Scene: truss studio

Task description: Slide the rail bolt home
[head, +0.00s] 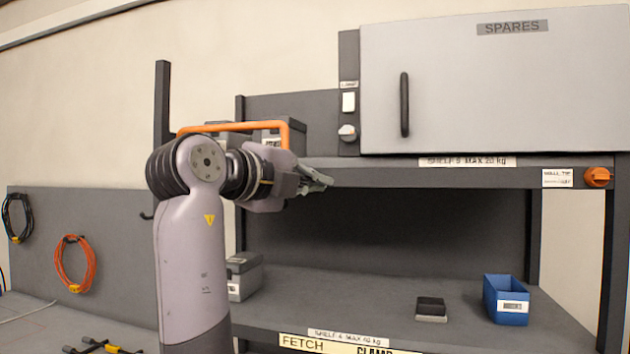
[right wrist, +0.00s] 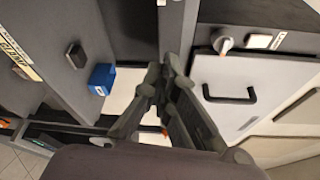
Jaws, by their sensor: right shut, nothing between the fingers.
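My right gripper (head: 317,181) is shut and empty. It is in front of the upper shelf's front edge, left of the cabinet door. In the right wrist view its fingers (right wrist: 168,70) come together close to the shelf edge. An orange knob-like fitting (head: 597,177) sits at the right end of the upper shelf's edge, far to the right of the gripper, beside a small white label. No part is clearly marked as the rail bolt, and I cannot tell whether this fitting is it. My left gripper is not in view.
A grey SPARES cabinet (head: 480,90) with a dark handle (head: 404,105) stands on the upper shelf (head: 450,175). An orange bar (head: 240,126) rises behind my right arm. A blue bin (head: 506,300) and a dark block (head: 431,309) sit on the lower shelf, with free room left of them.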

